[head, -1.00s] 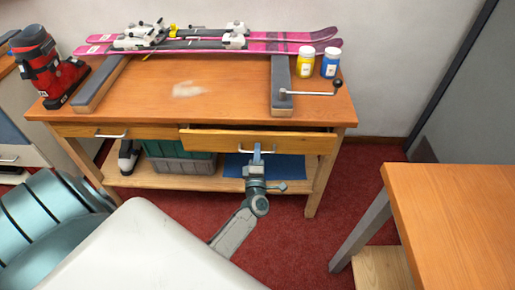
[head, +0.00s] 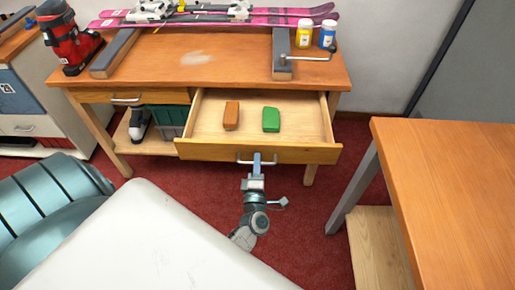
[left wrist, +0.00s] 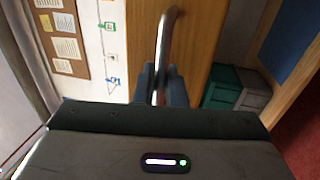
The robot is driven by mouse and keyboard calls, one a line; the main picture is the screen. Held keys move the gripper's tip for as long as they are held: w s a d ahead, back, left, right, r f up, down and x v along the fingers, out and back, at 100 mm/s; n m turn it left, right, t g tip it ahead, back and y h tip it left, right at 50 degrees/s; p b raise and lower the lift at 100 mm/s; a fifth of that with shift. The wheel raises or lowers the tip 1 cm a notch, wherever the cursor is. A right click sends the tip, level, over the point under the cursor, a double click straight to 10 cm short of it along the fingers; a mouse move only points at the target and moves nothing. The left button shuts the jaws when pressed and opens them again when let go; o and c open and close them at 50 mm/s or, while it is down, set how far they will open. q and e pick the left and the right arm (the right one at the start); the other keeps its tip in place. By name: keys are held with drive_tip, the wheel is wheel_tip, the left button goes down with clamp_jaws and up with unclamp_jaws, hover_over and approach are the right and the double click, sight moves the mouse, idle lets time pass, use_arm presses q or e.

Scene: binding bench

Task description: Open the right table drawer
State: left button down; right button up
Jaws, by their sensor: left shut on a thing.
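The right table drawer (head: 205,148) is pulled well out from under the bench top in the head view. An orange-brown block (head: 231,116) and a green block (head: 271,120) lie inside it. Its metal handle (head: 243,160) is on the middle of the drawer front. My left gripper (head: 257,160) is shut on this handle. In the left wrist view, the fingers (left wrist: 160,85) close around the handle bar (left wrist: 166,35), with the wooden drawer front behind it. My right gripper is not in view.
The bench top (head: 220,75) carries pink skis (head: 270,20), a red ski boot (head: 67,40), a yellow jar (head: 305,34) and a blue jar (head: 327,35). The left drawer (head: 150,96) is shut. Another wooden table (head: 450,170) stands at the right. Red carpet lies between.

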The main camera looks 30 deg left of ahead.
use_arm(q)
drive_tip(key=shift+s+d, duration=0.35)
drive_tip(key=shift+s, duration=0.25)
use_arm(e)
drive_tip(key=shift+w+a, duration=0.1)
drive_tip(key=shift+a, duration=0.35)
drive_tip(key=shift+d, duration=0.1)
